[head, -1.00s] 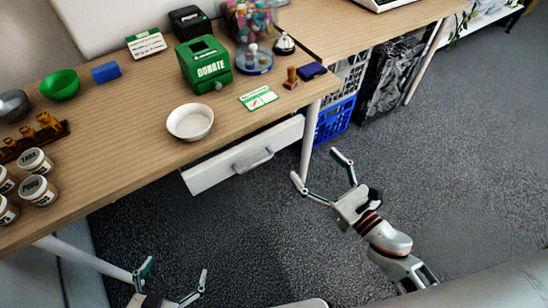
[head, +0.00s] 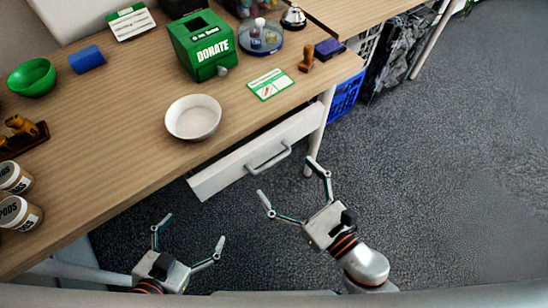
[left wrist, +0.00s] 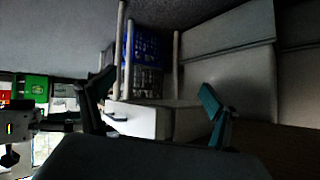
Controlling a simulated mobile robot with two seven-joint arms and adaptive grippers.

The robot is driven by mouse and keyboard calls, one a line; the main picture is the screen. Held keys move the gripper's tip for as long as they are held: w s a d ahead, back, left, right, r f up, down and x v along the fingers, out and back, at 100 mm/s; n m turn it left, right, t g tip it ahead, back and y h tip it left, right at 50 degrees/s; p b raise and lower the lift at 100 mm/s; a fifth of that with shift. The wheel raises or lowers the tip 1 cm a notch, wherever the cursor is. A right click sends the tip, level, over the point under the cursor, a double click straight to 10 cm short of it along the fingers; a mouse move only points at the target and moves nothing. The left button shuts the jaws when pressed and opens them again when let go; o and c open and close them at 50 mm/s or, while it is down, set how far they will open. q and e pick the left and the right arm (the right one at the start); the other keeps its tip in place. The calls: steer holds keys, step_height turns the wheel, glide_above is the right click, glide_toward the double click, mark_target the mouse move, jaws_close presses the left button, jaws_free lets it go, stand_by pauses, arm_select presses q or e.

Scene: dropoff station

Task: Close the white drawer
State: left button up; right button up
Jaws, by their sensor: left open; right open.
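The white drawer (head: 230,172) hangs under the wooden table's front edge and sticks out, with a grey bar handle (head: 268,160) on its front. My right gripper (head: 289,178) is open and empty, just in front of the drawer's right part and apart from the handle. My left gripper (head: 193,235) is open and empty, below and left of the drawer. In the left wrist view the drawer (left wrist: 140,120) shows sideways between the open fingers of my left gripper (left wrist: 155,100), some way off.
The wooden table (head: 120,130) carries a white bowl (head: 193,117), a green donation box (head: 202,45), a green bowl (head: 32,77) and labelled jars (head: 18,212). A white table leg (head: 319,130) stands right of the drawer, with a blue crate (head: 345,95) behind. Floor at right is clear.

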mark_target(273, 161)
steer(key=x, duration=0.4)
steer(key=shift+w+r+p, duration=0.15)
steer(key=shift+r+p, duration=0.05)
steer(key=shift+p, duration=0.15)
steer(key=shift+w+a+f, duration=0.2)
steer(key=shift+w+a, duration=0.3)
steer(key=shift+w, duration=0.15)
steer(key=shift+c, duration=0.5)
